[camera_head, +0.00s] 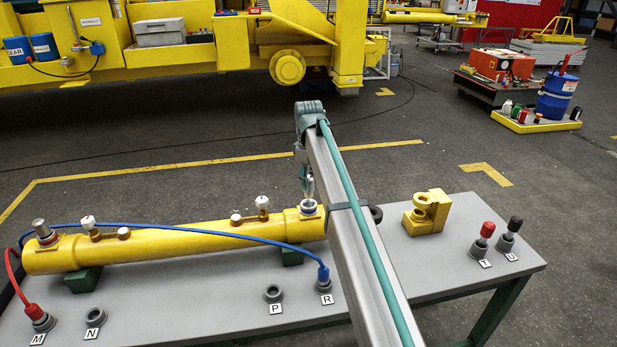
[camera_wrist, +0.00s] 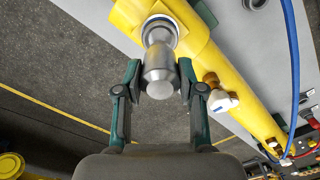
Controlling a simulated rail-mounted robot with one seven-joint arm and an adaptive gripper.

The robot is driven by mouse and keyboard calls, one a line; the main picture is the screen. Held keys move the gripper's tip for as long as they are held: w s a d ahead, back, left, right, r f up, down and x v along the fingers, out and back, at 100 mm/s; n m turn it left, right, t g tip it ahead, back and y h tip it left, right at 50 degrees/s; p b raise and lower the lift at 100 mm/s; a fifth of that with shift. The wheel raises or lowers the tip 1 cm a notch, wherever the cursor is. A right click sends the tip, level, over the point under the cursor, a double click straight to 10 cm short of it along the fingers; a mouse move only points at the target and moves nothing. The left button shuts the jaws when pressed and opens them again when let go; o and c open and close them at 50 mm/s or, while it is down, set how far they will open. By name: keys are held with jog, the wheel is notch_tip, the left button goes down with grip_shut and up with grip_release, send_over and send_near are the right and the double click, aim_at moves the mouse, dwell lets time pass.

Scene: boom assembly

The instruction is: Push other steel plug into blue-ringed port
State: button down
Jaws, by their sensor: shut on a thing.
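The yellow cylinder (camera_head: 190,243) lies on the grey table with a port at each end. A steel plug (camera_head: 40,228) stands in its left end port. My gripper (camera_wrist: 160,78) is shut on the other steel plug (camera_wrist: 159,66), with one finger on each side of it. In the wrist view the plug's far end is at the ringed port (camera_wrist: 163,22) of the cylinder. I cannot tell how deep it sits. In the head view my gripper (camera_head: 308,186) is over the cylinder's right end port (camera_head: 308,207), partly hidden by my arm.
Two small valves with white caps (camera_head: 88,222) (camera_head: 262,202) stick up from the cylinder. A blue hose (camera_head: 190,226) runs over it to socket R. A red hose plug (camera_head: 34,311) is at M. A yellow bracket (camera_head: 427,212) stands right of my arm.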

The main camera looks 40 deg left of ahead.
aim_at(309, 191)
jog(key=shift+f+b, duration=0.35)
jog(key=shift+f, duration=1.85)
jog(key=c, duration=0.6)
grip_release()
notch_tip(309, 191, up, 12)
